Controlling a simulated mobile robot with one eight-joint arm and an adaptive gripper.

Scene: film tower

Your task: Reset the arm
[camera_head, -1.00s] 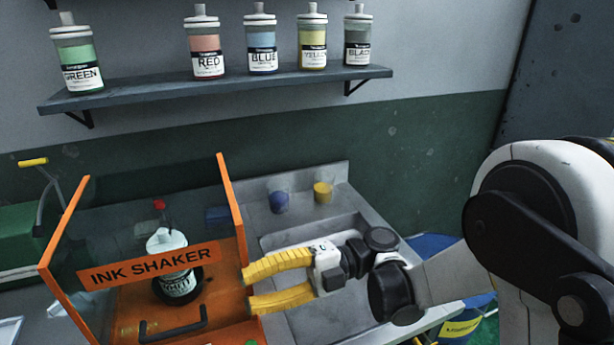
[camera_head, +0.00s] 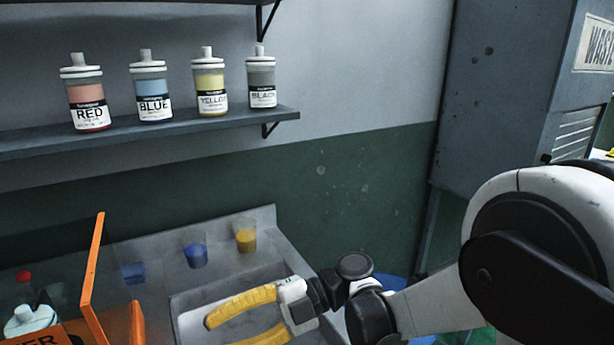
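My gripper (camera_head: 232,333) has two yellow fingers and shows at the bottom middle. The fingers are spread apart with nothing between them. It is over the grey sink counter (camera_head: 262,228), to the right of the orange ink shaker (camera_head: 92,270). The lower finger is partly cut off by the bottom edge of the view. My arm reaches in from the right, bent, with a large white and black joint at the right edge.
Red (camera_head: 87,95), blue (camera_head: 151,90), yellow (camera_head: 210,85) and black (camera_head: 261,80) ink bottles stand on the wall shelf (camera_head: 190,128). A blue cup (camera_head: 195,256) and a yellow cup (camera_head: 246,238) stand behind the sink. A white-topped bottle (camera_head: 30,320) is in the shaker. A grey waste unit (camera_head: 510,90) stands right.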

